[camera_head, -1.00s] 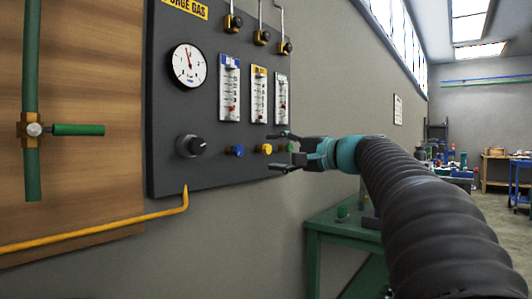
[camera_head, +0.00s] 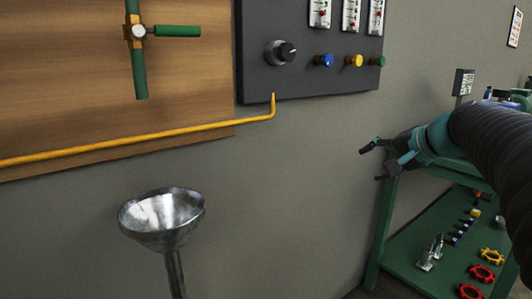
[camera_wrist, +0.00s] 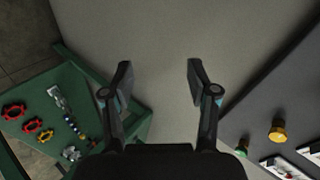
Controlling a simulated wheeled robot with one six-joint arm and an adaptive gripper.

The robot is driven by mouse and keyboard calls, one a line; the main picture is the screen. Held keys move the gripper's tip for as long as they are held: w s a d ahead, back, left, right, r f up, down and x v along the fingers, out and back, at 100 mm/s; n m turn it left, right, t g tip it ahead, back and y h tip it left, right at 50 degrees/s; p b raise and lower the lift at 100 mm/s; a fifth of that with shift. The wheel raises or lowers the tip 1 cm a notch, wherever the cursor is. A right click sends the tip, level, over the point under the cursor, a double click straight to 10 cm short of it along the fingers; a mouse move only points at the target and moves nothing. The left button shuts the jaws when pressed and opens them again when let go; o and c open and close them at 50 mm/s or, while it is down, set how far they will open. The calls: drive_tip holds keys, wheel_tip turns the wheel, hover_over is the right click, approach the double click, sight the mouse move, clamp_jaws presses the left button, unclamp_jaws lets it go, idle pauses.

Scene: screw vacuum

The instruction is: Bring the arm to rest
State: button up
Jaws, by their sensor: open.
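My gripper (camera_head: 381,160) is open and empty in the head view. It is in the air in front of the grey wall, below and right of the dark panel (camera_head: 310,75). My arm reaches in from the right edge in a black ribbed sleeve. In the wrist view my gripper (camera_wrist: 160,80) shows two spread fingers with only bare wall between them. Nothing touches the fingers.
A green bench (camera_head: 405,262) with valve handles and small fittings stands at lower right. The panel carries a black knob (camera_head: 280,52) and blue, yellow and green knobs. A metal funnel (camera_head: 163,216) stands at lower left. A yellow pipe (camera_head: 130,143) runs along the wooden board.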

drive_tip(key=s+a+f+n+g+h, duration=0.2)
drive_tip(key=s+a+f+n, duration=0.2)
drive_tip(key=s+f, duration=0.6)
drive_tip(key=s+a+f+n+g+h, duration=0.2)
drive_tip(key=s+a+f+n, duration=0.3)
drive_tip(key=s+f, duration=0.5)
drive_tip(key=s, duration=0.7)
drive_tip(key=shift+a+f+h, duration=0.15)
drive_tip(key=shift+a+h, duration=0.25)
